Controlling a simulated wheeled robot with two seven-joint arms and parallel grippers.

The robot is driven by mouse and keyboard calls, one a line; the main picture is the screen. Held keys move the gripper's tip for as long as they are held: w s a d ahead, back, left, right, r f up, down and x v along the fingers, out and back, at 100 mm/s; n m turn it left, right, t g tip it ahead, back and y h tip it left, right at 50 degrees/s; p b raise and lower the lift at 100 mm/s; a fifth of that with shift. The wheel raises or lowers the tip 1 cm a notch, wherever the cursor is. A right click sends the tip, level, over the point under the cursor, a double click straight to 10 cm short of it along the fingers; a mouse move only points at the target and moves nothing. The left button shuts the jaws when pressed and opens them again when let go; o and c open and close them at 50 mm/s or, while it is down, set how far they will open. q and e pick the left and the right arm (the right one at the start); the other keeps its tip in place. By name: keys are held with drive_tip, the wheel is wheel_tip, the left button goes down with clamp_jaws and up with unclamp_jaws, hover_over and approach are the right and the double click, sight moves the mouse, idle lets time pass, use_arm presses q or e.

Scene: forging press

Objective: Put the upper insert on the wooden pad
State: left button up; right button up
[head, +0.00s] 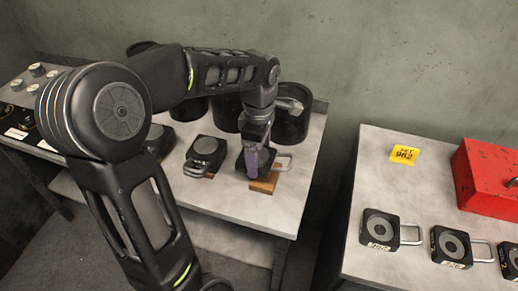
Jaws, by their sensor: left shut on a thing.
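My left gripper (257,160) reaches down over the left table and is shut on a dark insert. This insert (241,164) is largely hidden by the gripper; its metal loop handle (284,162) sticks out to the right. The wooden pad (265,184) is a small brown block on the table, directly below and in front of the held insert, which covers part of it. I cannot tell whether the insert touches the pad. My right gripper is not in view.
Another dark insert with a round face (205,148) lies left of the gripper. Black bins (292,122) stand behind. The right table (375,150) holds a red toolbox (490,172), a yellow note (404,155) and handled blocks (380,230). A gap separates the tables.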

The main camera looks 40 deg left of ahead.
sight(259, 158)
use_arm(q)
drive_tip(key=shift+f, duration=1.75)
drive_tip(key=shift+f, duration=0.15)
drive_tip(key=o, duration=2)
wheel_tip(259, 158, up, 12)
drive_tip(key=shift+r+b, duration=0.1)
drive_tip(key=shift+b, duration=0.2)
